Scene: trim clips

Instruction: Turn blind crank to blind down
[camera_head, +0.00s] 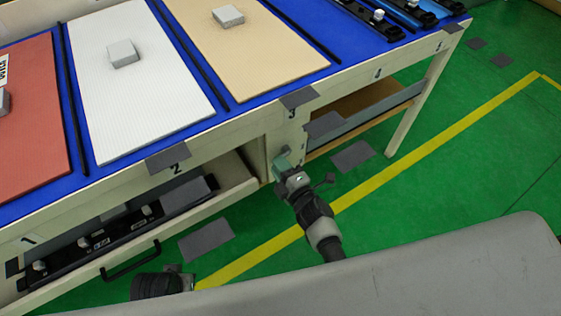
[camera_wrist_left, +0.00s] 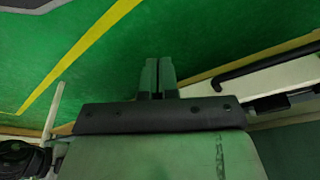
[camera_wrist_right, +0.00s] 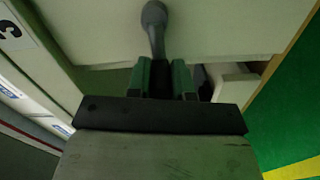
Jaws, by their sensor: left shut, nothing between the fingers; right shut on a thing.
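The crank (camera_wrist_right: 154,25) is a grey rounded handle in front of a pale cabinet panel in the right wrist view. My right gripper (camera_wrist_right: 162,78) is shut on it, with a green finger on each side of its narrow lower part. In the head view my right gripper (camera_head: 282,163) is at the front of the bench, below the number 3, and mostly hides the crank. My left gripper (camera_wrist_left: 158,72) is shut and empty in the left wrist view, over the green floor beside the open drawer. In the head view only a part of my left arm shows at the bottom. I cannot make out a blind.
The bench (camera_head: 225,138) carries red, white and tan panels (camera_head: 275,45) with grey blocks. An open drawer (camera_head: 185,215) with a black handle (camera_head: 130,262) juts out to the left of my right gripper. Green floor (camera_head: 430,185) with a yellow line lies open to the right.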

